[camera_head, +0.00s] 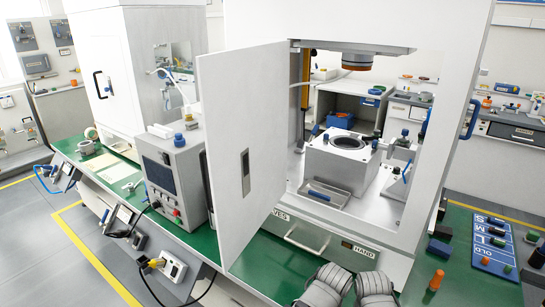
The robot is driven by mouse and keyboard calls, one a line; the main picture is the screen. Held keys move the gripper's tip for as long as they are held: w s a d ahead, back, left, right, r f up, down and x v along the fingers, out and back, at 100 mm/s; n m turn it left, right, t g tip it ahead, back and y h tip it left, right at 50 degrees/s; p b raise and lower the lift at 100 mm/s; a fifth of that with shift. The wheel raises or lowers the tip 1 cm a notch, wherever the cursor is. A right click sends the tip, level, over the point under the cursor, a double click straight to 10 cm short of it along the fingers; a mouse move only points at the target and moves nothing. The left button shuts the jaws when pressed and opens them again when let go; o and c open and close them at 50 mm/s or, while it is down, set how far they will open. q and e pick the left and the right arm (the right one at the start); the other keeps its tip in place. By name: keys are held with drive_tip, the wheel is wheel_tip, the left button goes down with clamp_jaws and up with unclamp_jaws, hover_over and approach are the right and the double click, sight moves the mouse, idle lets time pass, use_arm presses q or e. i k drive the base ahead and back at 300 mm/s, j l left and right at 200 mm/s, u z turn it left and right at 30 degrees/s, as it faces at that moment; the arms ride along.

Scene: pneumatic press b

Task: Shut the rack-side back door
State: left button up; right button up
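A white press enclosure (400,230) stands on the green bench. A flat white door panel (233,110) with a dark recessed grip (245,174) stands swung open at the left of its opening. A blue handle (468,120) is on the enclosure's right side; I cannot tell whether a separate door carries it. I cannot tell which panel is the rack-side back door. Neither of my grippers shows in the head view.
Inside the enclosure, a white block (340,160) with a round bore sits under the press head (357,61). A grey instrument box (177,175) stands left of the open panel. Grey ribbed items (325,287) lie at the front. Small parts and a blue board (492,246) are at right.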

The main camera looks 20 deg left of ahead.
sight(244, 92)
drive_tip(key=k+j+z, duration=0.1)
drive_tip(key=j, duration=0.3)
drive_tip(key=k+j, duration=0.1)
drive_tip(key=j, duration=0.3)
drive_tip(key=k+j+z, duration=0.15)
drive_tip(key=j, duration=0.7)
drive_tip(key=k+j+z, duration=0.15)
drive_tip(key=j, duration=0.25)
drive_tip(key=k+j+z, duration=0.1)
drive_tip(key=j, duration=0.25)
drive_tip(key=k, duration=0.05)
